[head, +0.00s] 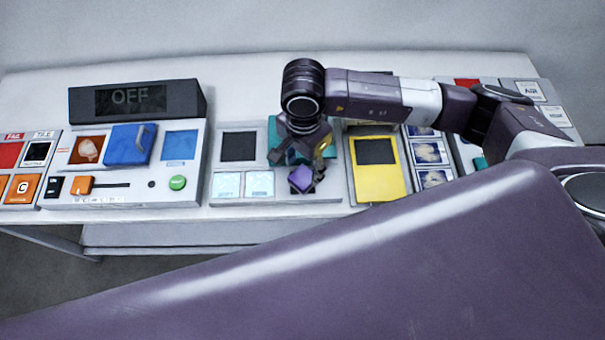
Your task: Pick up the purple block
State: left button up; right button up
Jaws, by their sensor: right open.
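A small purple block (301,179) sits at the front of a grey panel near the middle of the table in the head view. My right gripper (305,172) reaches down over it from above. Its dark fingers are open around or just beside the block; whether they touch it I cannot tell. The gripper and wrist partly hide the block and a teal pad (275,140) behind. My left gripper does not show.
Left of the block are a black square (239,146) and light blue tiles. A yellow device (378,168) stands close to the right. Further left is a console (125,185) with an OFF display (130,97).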

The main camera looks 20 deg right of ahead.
aim_at(302, 176)
notch_tip(302, 176, down, 2)
jog(key=shift+f+p, duration=0.2)
jog(key=shift+p, duration=0.55)
notch_tip(302, 176, down, 2)
jog(key=shift+w, duration=0.15)
jog(key=c, duration=0.9)
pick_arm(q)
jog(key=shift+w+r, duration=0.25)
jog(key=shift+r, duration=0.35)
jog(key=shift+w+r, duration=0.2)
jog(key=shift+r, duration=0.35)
pick_arm(e)
jog(key=shift+w+r, duration=0.1)
jog(key=shift+r, duration=0.5)
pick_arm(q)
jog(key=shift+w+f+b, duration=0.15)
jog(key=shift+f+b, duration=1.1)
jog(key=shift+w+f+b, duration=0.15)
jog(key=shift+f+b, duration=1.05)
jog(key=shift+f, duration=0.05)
pick_arm(e)
jog(key=shift+r, duration=9.4)
